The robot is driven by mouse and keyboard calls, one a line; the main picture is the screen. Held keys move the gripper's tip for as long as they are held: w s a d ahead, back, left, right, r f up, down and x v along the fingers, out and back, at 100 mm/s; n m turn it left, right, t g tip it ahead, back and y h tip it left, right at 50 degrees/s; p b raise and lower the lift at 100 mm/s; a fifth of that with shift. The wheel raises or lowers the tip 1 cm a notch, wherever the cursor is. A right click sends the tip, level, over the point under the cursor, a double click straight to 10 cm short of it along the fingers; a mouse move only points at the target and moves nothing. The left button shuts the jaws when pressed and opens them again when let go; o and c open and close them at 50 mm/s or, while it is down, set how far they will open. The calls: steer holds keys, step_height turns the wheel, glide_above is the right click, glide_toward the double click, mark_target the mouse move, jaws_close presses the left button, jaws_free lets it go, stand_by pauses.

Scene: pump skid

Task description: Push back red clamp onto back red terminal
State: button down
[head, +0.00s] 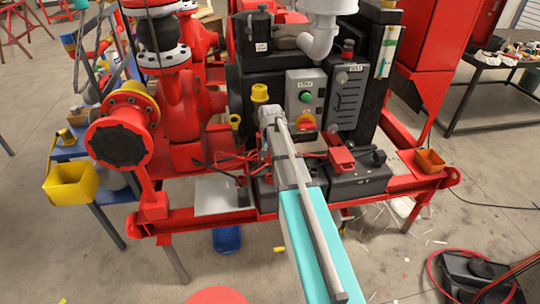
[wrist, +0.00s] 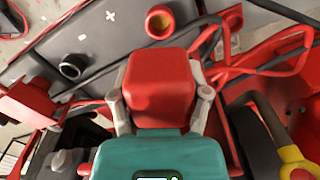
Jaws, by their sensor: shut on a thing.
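In the wrist view my gripper (wrist: 161,104) is shut on a red block-shaped clamp (wrist: 160,80), with one grey finger on each side of it. A red ring terminal with a brass-coloured centre (wrist: 158,21) shows just beyond the clamp on the dark battery top, near a white plus mark. The clamp appears apart from this terminal; the height between them is unclear. A dark ring terminal (wrist: 72,67) sits to the left, near a minus mark.
Another red clamp (head: 341,156) sits at the right battery (head: 355,178); a red block (wrist: 27,104) shows at the wrist view's left. Red cables (wrist: 270,65) run close on the right. A yellow-and-black handle (wrist: 292,160) is lower right. A control box (head: 305,98) stands behind.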

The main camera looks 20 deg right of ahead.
steer(key=shift+f, duration=0.2)
stand_by(0.3)
steer(key=shift+f+b, duration=2.45)
steer(key=shift+b, duration=0.25)
steer(key=shift+f+b, duration=1.6)
steer(key=shift+f, duration=0.05)
jaws_free()
stand_by(0.3)
steer(key=shift+r, duration=0.15)
